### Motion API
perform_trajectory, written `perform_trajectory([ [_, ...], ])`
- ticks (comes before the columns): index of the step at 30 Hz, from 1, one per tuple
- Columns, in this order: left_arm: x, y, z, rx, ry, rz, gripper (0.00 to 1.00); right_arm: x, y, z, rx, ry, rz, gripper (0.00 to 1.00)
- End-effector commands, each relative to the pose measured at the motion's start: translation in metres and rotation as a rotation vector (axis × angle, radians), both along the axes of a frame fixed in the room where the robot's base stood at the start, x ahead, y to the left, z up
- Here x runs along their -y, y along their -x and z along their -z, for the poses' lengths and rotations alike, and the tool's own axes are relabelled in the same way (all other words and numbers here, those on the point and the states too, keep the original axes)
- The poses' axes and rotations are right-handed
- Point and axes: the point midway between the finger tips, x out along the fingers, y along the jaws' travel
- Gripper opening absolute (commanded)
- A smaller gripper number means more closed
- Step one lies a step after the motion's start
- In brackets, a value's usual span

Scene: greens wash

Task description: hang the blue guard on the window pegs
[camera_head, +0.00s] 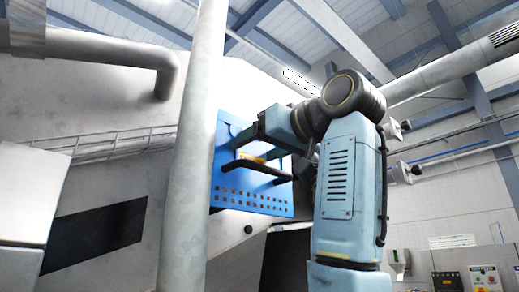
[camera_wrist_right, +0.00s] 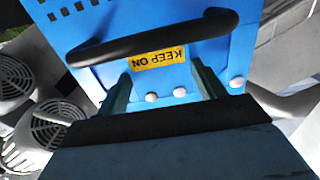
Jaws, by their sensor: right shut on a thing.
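The blue guard (camera_head: 228,180) is a perforated blue plate with a black bar handle (camera_head: 243,163) and a yellow label (camera_head: 251,158). It stands upright by the pale machine, behind and right of a vertical pipe. White round knobs (camera_wrist_right: 152,97) show by the plate's edge; I cannot tell if these are pegs. The window is hidden. My left gripper is out of view.
A thick vertical pipe (camera_head: 190,170) stands close at the guard's left. The pale machine (camera_head: 115,90) has a wire tray (camera_head: 110,145) and a dark opening (camera_head: 95,235). Fan-like grey units (camera_wrist_right: 45,130) show at the wrist view's left. Control boxes (camera_head: 485,278) are far right.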

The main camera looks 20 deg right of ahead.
Motion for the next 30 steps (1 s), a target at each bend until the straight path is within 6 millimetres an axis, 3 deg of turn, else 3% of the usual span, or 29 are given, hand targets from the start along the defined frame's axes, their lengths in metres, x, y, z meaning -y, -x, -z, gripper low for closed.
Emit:
perform_trajectory([
  [6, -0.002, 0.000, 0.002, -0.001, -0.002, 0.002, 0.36, 0.002, 0.004, 0.000, 0.003, 0.001, -0.002, 0.42],
  [18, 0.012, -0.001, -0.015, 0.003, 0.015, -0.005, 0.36, -0.009, -0.026, -0.001, 0.000, 0.001, -0.002, 0.42],
  [30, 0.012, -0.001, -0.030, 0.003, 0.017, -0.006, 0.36, -0.019, -0.052, -0.001, 0.001, 0.001, -0.002, 0.42],
])
